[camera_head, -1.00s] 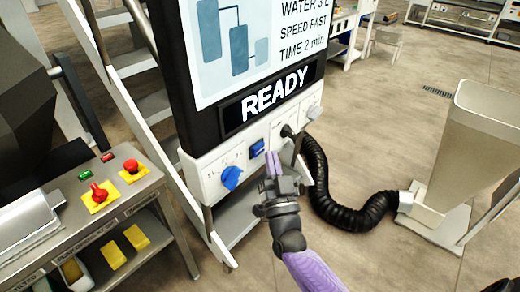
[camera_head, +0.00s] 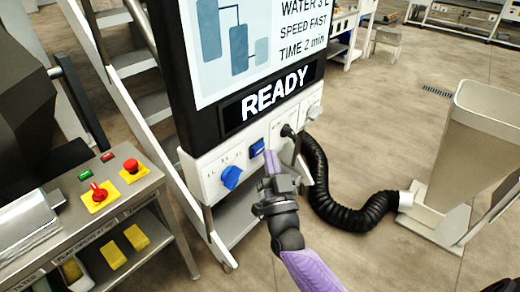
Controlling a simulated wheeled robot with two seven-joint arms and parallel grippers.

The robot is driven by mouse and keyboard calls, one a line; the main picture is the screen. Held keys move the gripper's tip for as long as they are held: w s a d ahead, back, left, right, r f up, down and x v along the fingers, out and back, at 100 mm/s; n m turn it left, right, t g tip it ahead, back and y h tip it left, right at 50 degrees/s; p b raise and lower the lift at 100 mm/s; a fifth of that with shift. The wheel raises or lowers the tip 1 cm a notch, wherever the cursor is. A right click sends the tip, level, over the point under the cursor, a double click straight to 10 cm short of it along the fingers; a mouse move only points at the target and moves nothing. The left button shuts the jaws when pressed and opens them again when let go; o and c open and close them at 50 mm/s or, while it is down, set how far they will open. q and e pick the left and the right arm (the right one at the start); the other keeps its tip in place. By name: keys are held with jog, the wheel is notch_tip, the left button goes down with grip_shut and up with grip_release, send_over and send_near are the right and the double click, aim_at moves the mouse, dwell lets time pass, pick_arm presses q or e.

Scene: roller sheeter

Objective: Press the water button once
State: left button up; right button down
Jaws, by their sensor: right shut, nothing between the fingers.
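A tall panel shows a screen reading READY (camera_head: 276,93). I cannot read the small labels, so I cannot tell which control is marked water. My right gripper (camera_head: 271,160) is shut and empty, its fingertips just below and right of the blue button. I cannot tell whether they touch the strip. My left gripper is not in view.
A black corrugated hose (camera_head: 338,212) runs from the strip to a metal hopper (camera_head: 476,150) at the right. A steel table (camera_head: 150,184) with red and green controls stands at the left. White stairs (camera_head: 140,70) rise behind the panel.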

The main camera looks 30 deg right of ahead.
jog(key=shift+w+a, duration=0.1)
jog(key=shift+w, duration=0.1)
jog(key=shift+w+a, duration=0.15)
jog(key=shift+w, duration=0.25)
dwell(0.7)
dwell(0.4)
jog(key=shift+s+d, duration=0.3)
jog(key=shift+s, duration=0.45)
jog(key=s+p, duration=0.1)
jog(key=s+d, duration=0.1)
jog(key=s, duration=0.1)
jog(key=s+d+p, duration=0.1)
jog(key=shift+s+p, duration=0.35)
